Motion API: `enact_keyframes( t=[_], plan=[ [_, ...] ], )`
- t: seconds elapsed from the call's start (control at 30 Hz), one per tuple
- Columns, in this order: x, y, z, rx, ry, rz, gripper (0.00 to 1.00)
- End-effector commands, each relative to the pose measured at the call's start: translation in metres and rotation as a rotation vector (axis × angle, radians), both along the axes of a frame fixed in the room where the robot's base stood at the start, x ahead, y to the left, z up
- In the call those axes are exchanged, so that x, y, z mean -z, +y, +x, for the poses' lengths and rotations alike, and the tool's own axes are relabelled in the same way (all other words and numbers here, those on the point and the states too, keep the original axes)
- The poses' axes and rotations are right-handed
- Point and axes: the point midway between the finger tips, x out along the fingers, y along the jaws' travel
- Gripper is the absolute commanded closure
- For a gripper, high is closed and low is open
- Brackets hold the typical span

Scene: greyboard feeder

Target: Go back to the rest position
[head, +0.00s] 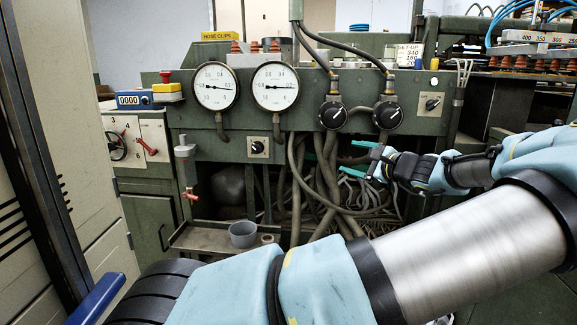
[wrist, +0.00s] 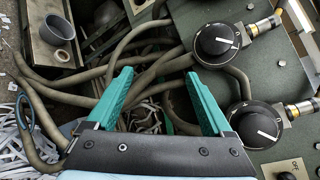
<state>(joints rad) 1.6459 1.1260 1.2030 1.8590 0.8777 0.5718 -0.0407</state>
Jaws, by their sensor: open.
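In the wrist view my gripper (wrist: 160,100) shows the same open fingers over a bundle of grey hoses (wrist: 150,60). The upper black knob (wrist: 217,40) and lower black knob (wrist: 256,124) lie right of the fingers there. In the head view these are the left knob (head: 333,116) and right knob (head: 388,115).
Two round gauges (head: 216,86) sit on the panel's upper part. A grey cup (head: 243,235) stands on a metal tray (head: 205,240) at lower left. A counter box (head: 132,99) and a red-handled valve panel (head: 140,142) are at left. Hoses (head: 320,190) fill the machine's opening.

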Motion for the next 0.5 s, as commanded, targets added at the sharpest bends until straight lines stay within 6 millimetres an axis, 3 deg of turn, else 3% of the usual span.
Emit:
enact_keyframes(
  t=[0.03,0.2,0.33,0.5],
  plan=[
    [0.011,0.038,0.005,-0.077,0.053,-0.061,0.15],
    [0.064,0.143,-0.012,-0.338,0.232,-0.311,0.15],
    [0.091,0.194,-0.046,-0.521,0.337,-0.518,0.15],
    [0.101,0.229,-0.096,-0.729,0.425,-0.791,0.15]
  ],
)
